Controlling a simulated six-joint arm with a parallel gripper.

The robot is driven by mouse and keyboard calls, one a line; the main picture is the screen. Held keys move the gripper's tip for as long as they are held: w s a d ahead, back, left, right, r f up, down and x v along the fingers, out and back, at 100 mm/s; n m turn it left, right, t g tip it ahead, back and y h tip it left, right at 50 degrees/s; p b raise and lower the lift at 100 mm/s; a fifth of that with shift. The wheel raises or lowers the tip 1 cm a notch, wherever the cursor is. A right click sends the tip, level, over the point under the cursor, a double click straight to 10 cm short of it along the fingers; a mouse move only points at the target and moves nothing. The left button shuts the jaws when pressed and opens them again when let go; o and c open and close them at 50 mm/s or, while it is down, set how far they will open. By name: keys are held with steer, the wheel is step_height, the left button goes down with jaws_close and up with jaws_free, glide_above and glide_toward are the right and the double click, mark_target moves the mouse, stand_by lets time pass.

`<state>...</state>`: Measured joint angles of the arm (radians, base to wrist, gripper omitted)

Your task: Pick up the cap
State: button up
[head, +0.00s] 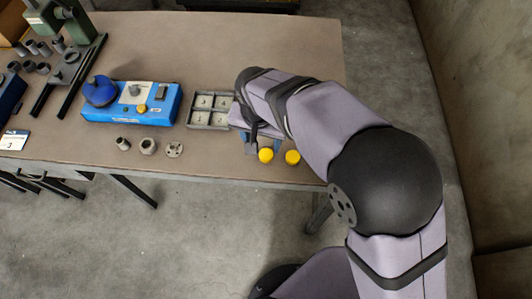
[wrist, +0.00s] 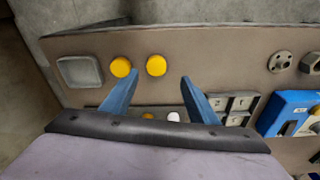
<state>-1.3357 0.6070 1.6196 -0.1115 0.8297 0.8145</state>
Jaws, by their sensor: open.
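Two round yellow objects that look like caps sit side by side near the table's front edge. In the head view, one cap (head: 265,155) is at the left and the other (head: 292,157) is to its right. In the wrist view, one cap (wrist: 156,65) appears between the fingertip lines and the other (wrist: 121,67) lies by the left fingertip. My gripper (head: 262,146), also in the wrist view (wrist: 159,77), is open and empty with blue fingers, close to the caps. Whether a finger touches a cap cannot be told.
A compartment tray (head: 209,125) and a blue device (head: 132,103) stand left of my gripper. Metal parts (head: 147,146) lie along the front edge. A grey square dish (wrist: 80,71) is beside the caps. Small orange (wrist: 148,116) and white (wrist: 173,117) items show behind the fingers.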

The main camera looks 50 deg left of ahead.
mark_target(266, 154)
steer(key=shift+w+f+p, duration=0.2)
steer(key=shift+f+p, duration=0.2)
steer(key=shift+f, duration=0.8)
steer(key=shift+w+f+p, duration=0.25)
steer(key=shift+f+p, duration=0.1)
steer(key=shift+f, duration=0.9)
steer(key=shift+w+f+p, duration=0.2)
steer(key=shift+f+p, duration=0.2)
steer(key=shift+f, duration=0.8)
steer(key=shift+c, duration=0.2)
steer(key=c, duration=1.1)
